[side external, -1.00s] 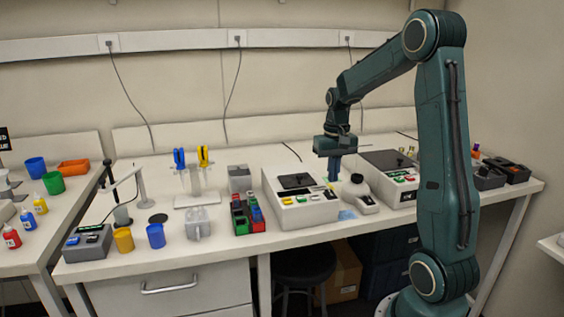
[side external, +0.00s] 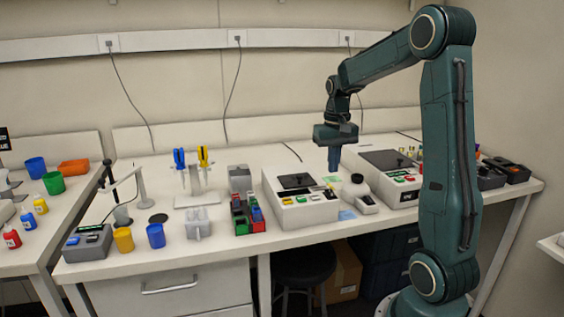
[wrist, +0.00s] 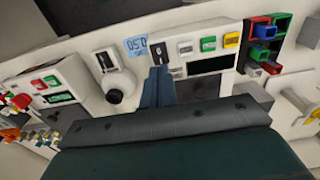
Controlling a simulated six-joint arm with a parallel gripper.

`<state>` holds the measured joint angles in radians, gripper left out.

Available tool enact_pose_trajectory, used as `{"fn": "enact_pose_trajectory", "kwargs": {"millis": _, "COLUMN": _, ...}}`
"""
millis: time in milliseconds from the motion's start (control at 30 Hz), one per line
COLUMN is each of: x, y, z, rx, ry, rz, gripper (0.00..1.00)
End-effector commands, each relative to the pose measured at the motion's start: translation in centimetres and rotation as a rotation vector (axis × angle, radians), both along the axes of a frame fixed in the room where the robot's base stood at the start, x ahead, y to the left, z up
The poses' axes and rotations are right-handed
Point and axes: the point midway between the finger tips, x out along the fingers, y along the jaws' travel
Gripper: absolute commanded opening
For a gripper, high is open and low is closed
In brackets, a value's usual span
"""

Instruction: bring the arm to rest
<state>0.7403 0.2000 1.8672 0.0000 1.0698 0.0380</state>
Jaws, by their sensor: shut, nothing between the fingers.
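My gripper (side external: 334,160) hangs pointing down above the bench, between two white machines with dark tops. Its fingers are shut with nothing between them. In the wrist view the shut fingers (wrist: 158,85) show in front of the nearer machine's panel. The left machine (side external: 300,200) has several coloured buttons. The right machine (side external: 390,180) has red and green buttons. A small white device with a black knob (side external: 358,190) stands between them, below and right of the gripper.
Left of the machines stand a rack with red, green and blue blocks (side external: 247,215), a grey box (side external: 240,179), and a stand with blue and yellow pipettes (side external: 192,185). Dark boxes (side external: 500,172) sit at the right end. The air around the gripper looks clear.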

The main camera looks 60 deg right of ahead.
Motion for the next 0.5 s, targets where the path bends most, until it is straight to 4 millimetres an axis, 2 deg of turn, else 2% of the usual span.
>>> {"fn": "enact_pose_trajectory", "kwargs": {"millis": 167, "x": 0.2, "y": 2.1, "z": 1.1, "rx": -0.020, "ry": -0.023, "rz": 0.047, "gripper": 0.00}}
{"fn": "enact_pose_trajectory", "kwargs": {"millis": 267, "x": 0.3, "y": 4.1, "z": 2.1, "rx": -0.037, "ry": -0.045, "rz": 0.092, "gripper": 0.00}}
{"fn": "enact_pose_trajectory", "kwargs": {"millis": 500, "x": -0.5, "y": 10.3, "z": 4.5, "rx": -0.088, "ry": -0.119, "rz": 0.236, "gripper": 0.00}}
